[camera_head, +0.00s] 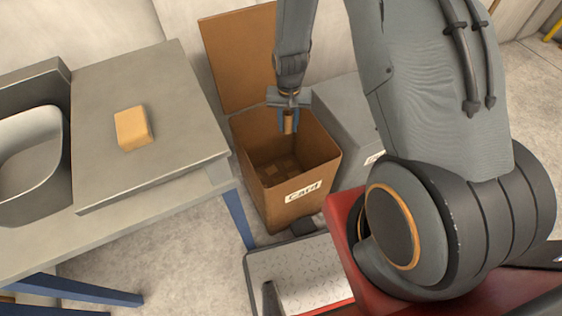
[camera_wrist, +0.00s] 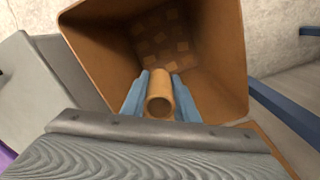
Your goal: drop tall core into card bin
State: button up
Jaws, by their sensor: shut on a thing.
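The tall core is a brown cardboard tube (camera_head: 289,122) held between the blue fingers of my gripper (camera_head: 288,121). The gripper is shut on it and points down. In the wrist view the core (camera_wrist: 160,97) shows its open round end, between the two gripper fingers (camera_wrist: 160,92). The card bin (camera_head: 262,177) is an open brown box with a "Card" label on its front and a lid raised at the back. The core is over the bin's opening. In the wrist view the bin's inside wall (camera_wrist: 215,60) surrounds the core, with pale pieces on its floor.
A grey bin (camera_head: 345,115) stands right of the card bin. A grey table (camera_head: 150,175) at left bears a tan block (camera_head: 132,128) and a pale tub (camera_head: 32,150). A metal plate (camera_head: 305,275) is in front of the bin.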

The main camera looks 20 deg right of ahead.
notch_tip(320, 180, down, 6)
jog(key=b, duration=0.4)
dwell(0.3)
jog(key=o, duration=1.1)
jog(key=shift+r, duration=3.85)
